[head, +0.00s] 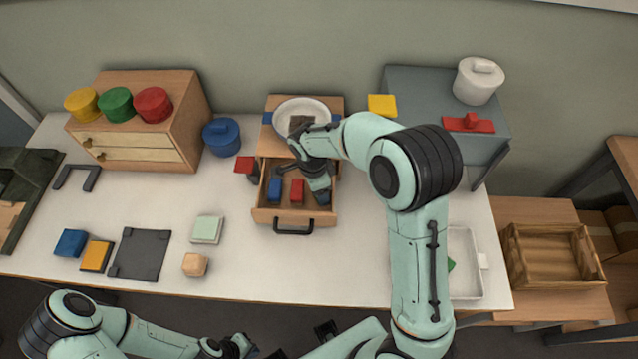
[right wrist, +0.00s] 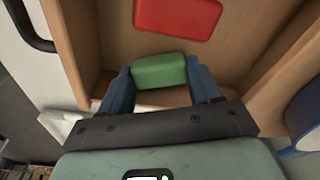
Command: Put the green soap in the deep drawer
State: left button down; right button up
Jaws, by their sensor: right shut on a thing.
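The wooden drawer (head: 264,214) stands pulled out, with a black handle at its front. A blue block (head: 274,190) and a red block (head: 297,190) lie inside; the red block also shows in the right wrist view (right wrist: 178,14). My right gripper (head: 321,192) is at the drawer's right side, pointing down into it. In the right wrist view its blue fingers are shut on the green soap (right wrist: 159,71), inside the drawer walls. I cannot tell whether the soap touches the drawer floor. My left gripper (head: 247,345) is low at the bottom edge, away from the table things, its fingertips unclear.
A white bowl (head: 301,105) sits on the cabinet above the drawer. A white tray (head: 470,285) with a green thing (head: 451,265) is partly hidden behind my right arm. A pale green block (head: 207,229) and a wooden block (head: 195,264) lie left of the drawer.

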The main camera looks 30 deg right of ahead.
jog(key=shift+f, duration=0.15)
jog(key=shift+f+b, duration=0.4)
jog(key=shift+f, duration=0.25)
jog(key=o, duration=1.2)
